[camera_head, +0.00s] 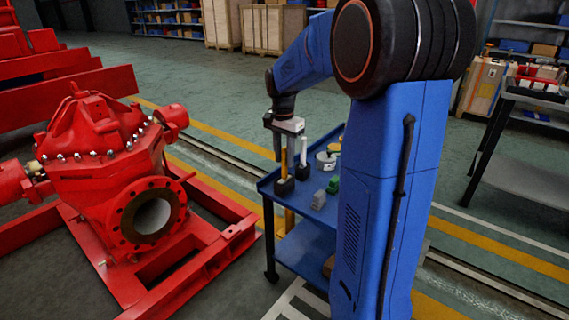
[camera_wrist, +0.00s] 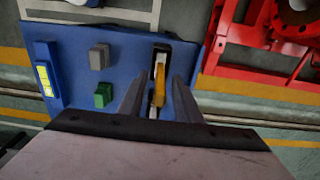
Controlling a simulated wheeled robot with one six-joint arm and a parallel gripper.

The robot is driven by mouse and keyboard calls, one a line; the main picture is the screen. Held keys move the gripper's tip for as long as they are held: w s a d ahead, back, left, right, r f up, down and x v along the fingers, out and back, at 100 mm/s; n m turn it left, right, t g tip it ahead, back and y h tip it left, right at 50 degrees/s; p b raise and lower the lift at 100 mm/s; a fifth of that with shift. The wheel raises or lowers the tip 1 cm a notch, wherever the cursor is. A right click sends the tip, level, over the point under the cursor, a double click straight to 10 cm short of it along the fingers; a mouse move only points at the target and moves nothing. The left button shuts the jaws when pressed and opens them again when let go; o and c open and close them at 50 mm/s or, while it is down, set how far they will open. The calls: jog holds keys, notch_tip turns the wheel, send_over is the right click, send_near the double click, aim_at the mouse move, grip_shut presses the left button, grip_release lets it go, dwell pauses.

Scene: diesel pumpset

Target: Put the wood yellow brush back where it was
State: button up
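The yellow brush (camera_head: 284,164) stands upright, its yellow handle rising from a black base on the blue cart top (camera_head: 266,187). In the wrist view its yellow handle (camera_wrist: 158,82) shows between the two grey fingers of my gripper (camera_wrist: 159,85). The fingers are apart, with a gap on each side of the handle, so my gripper looks open around it. In the head view my gripper (camera_head: 289,140) points down over the brush. The palm hides part of the scene below in the wrist view.
A white-handled item (camera_head: 304,151) in a black base stands close to the brush. A red pump (camera_head: 105,170) stands left of the cart.

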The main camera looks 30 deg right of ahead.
notch_tip(320, 180, up, 9)
jog(key=shift+a+f, duration=0.15)
jog(key=shift+f, duration=0.05)
jog(key=shift+s+a+r, duration=0.1)
jog(key=shift+s+r, duration=0.1)
jog(key=shift+r, duration=0.15)
jog(key=s+a+f+n+t, duration=0.1)
jog(key=s+a+n, duration=0.3)
jog(key=s, duration=0.6)
jog(key=s+a+f+n+t, duration=0.2)
jog(key=s+a+f+n, duration=0.2)
jog(key=s, duration=0.6)
jog(key=s+a+f+n+t, duration=0.1)
jog(key=s+a+f+n, duration=0.2)
jog(key=s+a+n, duration=0.3)
jog(key=shift+s+a+f+t, duration=0.25)
jog(key=shift+s+a, duration=0.35)
jog(key=shift+s, duration=1.3)
jog(key=shift+o, duration=0.2)
jog(key=shift+r, duration=0.1)
